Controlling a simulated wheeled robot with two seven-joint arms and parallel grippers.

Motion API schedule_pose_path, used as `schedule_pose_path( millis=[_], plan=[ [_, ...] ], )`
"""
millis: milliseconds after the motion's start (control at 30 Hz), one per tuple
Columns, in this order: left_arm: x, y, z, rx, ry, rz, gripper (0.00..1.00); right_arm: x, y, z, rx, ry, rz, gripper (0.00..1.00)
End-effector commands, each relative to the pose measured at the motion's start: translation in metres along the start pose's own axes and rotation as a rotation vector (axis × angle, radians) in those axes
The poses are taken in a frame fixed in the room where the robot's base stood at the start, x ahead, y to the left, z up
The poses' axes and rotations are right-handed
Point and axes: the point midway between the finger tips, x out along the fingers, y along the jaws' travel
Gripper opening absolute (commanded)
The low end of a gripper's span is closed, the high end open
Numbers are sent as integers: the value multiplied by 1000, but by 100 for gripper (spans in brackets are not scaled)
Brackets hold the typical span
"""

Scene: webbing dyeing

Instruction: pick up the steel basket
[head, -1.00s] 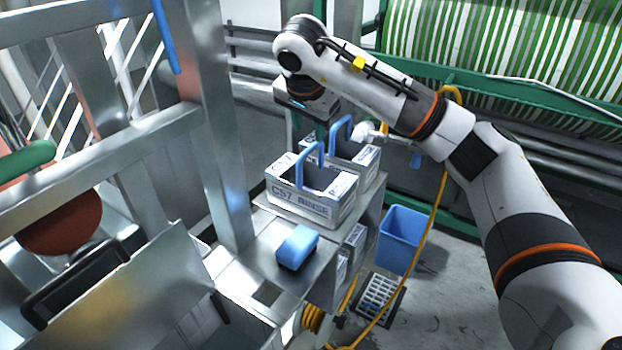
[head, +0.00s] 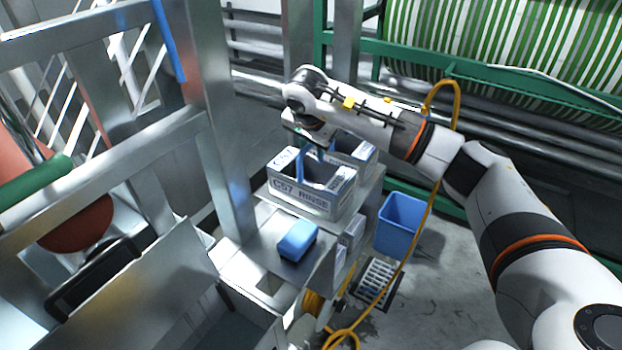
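A grey steel basket (head: 310,200) with labels reading "CS7 RINSE" and an upright blue handle stands on a metal shelf. A second, similar basket (head: 356,155) stands close behind it, partly hidden by my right arm. My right gripper (head: 316,146) points down over the front basket, at the top of its blue handle. The fingers are small and blend with the handle, so I cannot tell whether they touch or close on it. My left gripper is not in view.
A blue block with a dark underside (head: 297,239) lies on the shelf in front of the basket. A steel post (head: 222,140) rises close to the left. A blue bin (head: 399,224) and a yellow hose (head: 421,215) are to the right. More labelled boxes sit below the shelf.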

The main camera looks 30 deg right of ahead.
Motion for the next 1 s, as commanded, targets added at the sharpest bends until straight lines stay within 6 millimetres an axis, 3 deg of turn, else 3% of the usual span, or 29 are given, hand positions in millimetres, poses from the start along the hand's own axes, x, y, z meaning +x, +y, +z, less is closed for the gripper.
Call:
schedule_pose_path(
  millis=[33,200,233,1000],
  plan=[
    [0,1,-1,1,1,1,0,0,0,0,0,0,0,29],
    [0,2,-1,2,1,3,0,0,0,0,0,0,0,1],
    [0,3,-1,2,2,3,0,0,0,0,0,1,0,0],
    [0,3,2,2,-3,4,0,0,0,0,0,0,0,0]
  ],
)
